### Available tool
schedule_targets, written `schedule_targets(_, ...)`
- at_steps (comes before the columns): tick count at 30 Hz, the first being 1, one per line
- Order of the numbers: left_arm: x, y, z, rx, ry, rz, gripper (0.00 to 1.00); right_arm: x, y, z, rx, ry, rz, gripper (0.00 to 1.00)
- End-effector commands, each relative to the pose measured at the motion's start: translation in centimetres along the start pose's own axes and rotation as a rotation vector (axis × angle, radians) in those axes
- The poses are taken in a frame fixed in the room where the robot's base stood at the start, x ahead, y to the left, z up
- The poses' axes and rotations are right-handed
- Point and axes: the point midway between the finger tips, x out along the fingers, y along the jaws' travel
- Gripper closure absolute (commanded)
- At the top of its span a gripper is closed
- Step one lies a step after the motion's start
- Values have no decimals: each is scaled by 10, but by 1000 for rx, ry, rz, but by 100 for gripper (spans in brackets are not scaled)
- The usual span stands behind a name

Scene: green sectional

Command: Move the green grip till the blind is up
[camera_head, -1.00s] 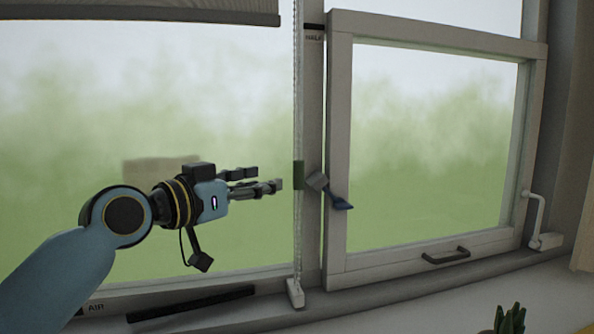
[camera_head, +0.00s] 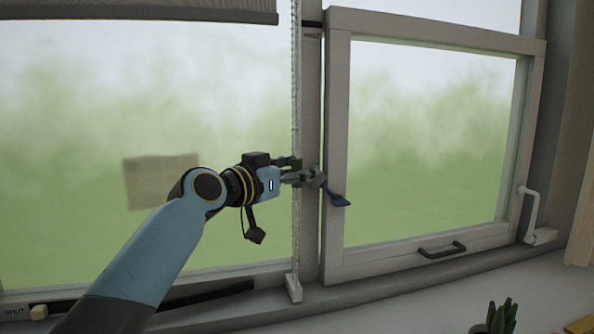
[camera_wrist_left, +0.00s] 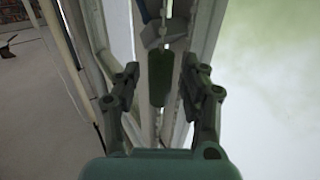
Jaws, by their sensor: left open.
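The green grip (camera_wrist_left: 160,78) hangs on the beaded cord (camera_head: 296,80) and sits between the two fingers of my left gripper (camera_wrist_left: 162,82) in the left wrist view. The fingers are spread on either side, with gaps showing. In the head view my left gripper (camera_head: 304,169) reaches across the cord beside the window post and mostly hides the grip. The grey blind (camera_head: 150,10) is at the top left, its lower edge near the top of the picture. My right gripper is out of view.
A blue-handled window catch (camera_head: 338,199) is just right of my fingers. The right sash has a dark handle (camera_head: 442,250) and a white crank (camera_head: 530,215). A plant (camera_head: 500,317) stands at the lower right. A slider knob (camera_head: 38,310) is at the lower left.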

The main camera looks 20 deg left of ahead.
Motion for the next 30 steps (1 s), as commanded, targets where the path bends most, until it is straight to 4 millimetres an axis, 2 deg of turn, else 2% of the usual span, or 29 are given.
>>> schedule_targets(1, 0, 0, 0, 0, 0, 0, 65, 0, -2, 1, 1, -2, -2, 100)
schedule_targets(9, 0, 0, 0, 0, 0, 0, 100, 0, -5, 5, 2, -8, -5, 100)
schedule_targets(30, 1, -1, -2, 0, -2, 1, 100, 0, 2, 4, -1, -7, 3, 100)
